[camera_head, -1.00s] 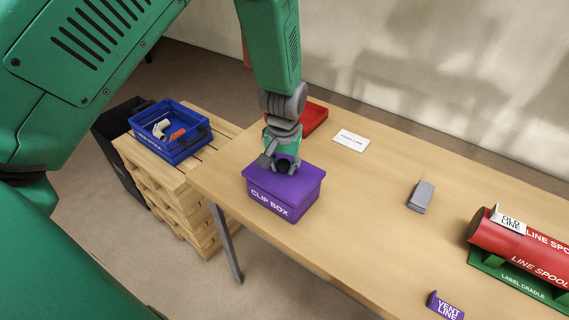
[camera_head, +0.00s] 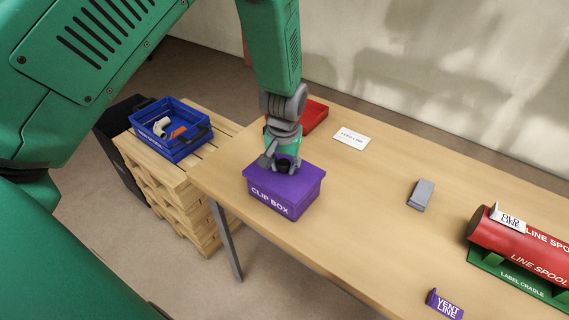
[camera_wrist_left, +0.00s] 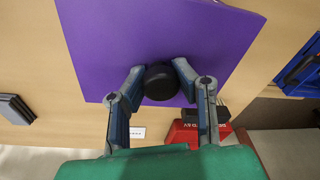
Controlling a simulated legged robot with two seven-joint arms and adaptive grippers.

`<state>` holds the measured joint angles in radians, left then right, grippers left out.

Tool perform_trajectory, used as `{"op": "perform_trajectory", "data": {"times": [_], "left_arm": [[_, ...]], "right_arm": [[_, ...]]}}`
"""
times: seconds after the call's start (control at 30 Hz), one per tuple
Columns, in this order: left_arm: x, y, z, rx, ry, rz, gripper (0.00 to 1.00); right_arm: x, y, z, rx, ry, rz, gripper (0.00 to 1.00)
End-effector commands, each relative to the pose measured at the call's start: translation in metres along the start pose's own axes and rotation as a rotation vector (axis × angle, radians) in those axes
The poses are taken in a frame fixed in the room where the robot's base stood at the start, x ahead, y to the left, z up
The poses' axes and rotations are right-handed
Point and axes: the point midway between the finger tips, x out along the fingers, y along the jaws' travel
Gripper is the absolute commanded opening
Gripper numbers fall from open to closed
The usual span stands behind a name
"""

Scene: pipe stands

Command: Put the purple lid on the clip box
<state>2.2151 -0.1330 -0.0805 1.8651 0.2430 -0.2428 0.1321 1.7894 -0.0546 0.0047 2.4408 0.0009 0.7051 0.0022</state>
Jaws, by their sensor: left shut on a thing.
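The purple clip box (camera_head: 283,203) stands on the table near its left end, with its label facing the front. The purple lid (camera_head: 302,179) lies on top of the box and looks level with its rim; any small gap cannot be made out. It fills much of the left wrist view (camera_wrist_left: 160,35). My left gripper (camera_head: 284,164) is above the lid, its two fingers shut on the lid's round black knob (camera_wrist_left: 160,82), one on each side. My right gripper is not in view.
A red tray (camera_head: 314,114) stands behind the box. A white card (camera_head: 352,139), a grey block (camera_head: 421,195), a purple vent line label (camera_head: 445,304) and a red line spool (camera_head: 515,245) on a green cradle are to the right. A blue crate (camera_head: 172,130) sits on pallets at left.

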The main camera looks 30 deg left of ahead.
Motion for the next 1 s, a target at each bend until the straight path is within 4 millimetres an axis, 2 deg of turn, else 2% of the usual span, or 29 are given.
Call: {"op": "perform_trajectory", "data": {"times": [0.87, 0.9, 0.93, 1.0], "left_arm": [[0.0092, 0.0004, 0.0014, 0.0, 0.0, 0.0, 0.0], [0.0092, 0.0004, 0.0013, 0.0, 0.0, 0.0, 0.34], [0.0092, 0.0003, 0.0013, 0.0, 0.0, 0.0, 0.44], [0.0092, 0.0003, 0.0013, 0.0, 0.0, 0.0, 0.48]], "right_arm": [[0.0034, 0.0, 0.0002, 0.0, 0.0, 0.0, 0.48], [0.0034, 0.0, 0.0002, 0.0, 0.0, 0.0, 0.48], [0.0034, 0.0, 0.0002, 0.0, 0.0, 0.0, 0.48], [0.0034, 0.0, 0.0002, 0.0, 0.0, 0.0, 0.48]]}}
